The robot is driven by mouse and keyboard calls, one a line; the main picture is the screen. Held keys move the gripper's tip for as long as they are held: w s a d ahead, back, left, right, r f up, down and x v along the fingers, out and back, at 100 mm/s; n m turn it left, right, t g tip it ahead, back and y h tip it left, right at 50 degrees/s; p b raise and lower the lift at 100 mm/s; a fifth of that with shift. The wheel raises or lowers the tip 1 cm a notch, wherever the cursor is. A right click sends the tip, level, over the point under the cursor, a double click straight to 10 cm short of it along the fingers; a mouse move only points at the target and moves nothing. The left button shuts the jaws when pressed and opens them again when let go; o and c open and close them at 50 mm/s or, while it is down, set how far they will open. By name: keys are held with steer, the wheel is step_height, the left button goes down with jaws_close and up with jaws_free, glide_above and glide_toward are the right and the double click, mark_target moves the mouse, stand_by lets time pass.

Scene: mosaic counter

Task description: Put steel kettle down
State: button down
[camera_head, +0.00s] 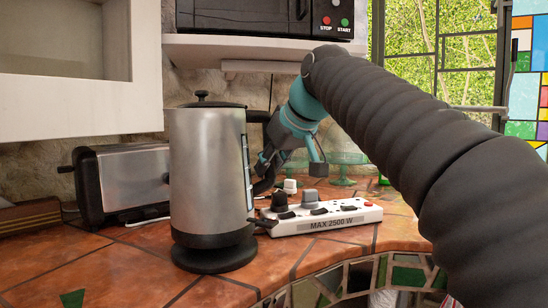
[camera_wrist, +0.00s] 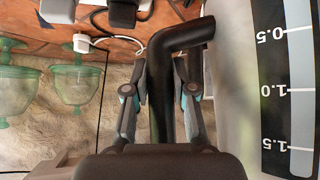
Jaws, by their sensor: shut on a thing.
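The steel kettle (camera_head: 207,170) stands upright in the head view, with a black lid on top and a black round base (camera_head: 214,255) beneath it on the tiled counter. I cannot tell whether the kettle rests fully on that base. My gripper (camera_head: 290,160) is at the kettle's right side, partly hidden behind it. In the wrist view my gripper (camera_wrist: 160,95) is shut on the kettle's black handle (camera_wrist: 163,75), with a finger on each side. The kettle's wall with its level scale (camera_wrist: 290,90) fills the right of the wrist view.
A power strip (camera_head: 325,217) with plugs lies right of the kettle. A toaster (camera_head: 125,182) stands to the left. Green glass dishes (camera_head: 343,165) are behind the strip. A shelf with a microwave (camera_head: 265,18) hangs above. The counter's front left is mostly clear.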

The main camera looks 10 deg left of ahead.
steer(key=shift+f, duration=0.9)
steer(key=shift+f+b, duration=0.2)
steer(key=shift+b, duration=0.15)
steer(key=c, duration=1)
jaws_free()
steer(key=shift+o, duration=0.2)
steer(key=shift+d+r, duration=0.1)
steer(key=shift+r, duration=0.1)
steer(key=p+v, duration=0.2)
steer(key=v, duration=0.9)
steer(key=shift+s+d+r, duration=0.2)
steer(key=shift+s, duration=0.15)
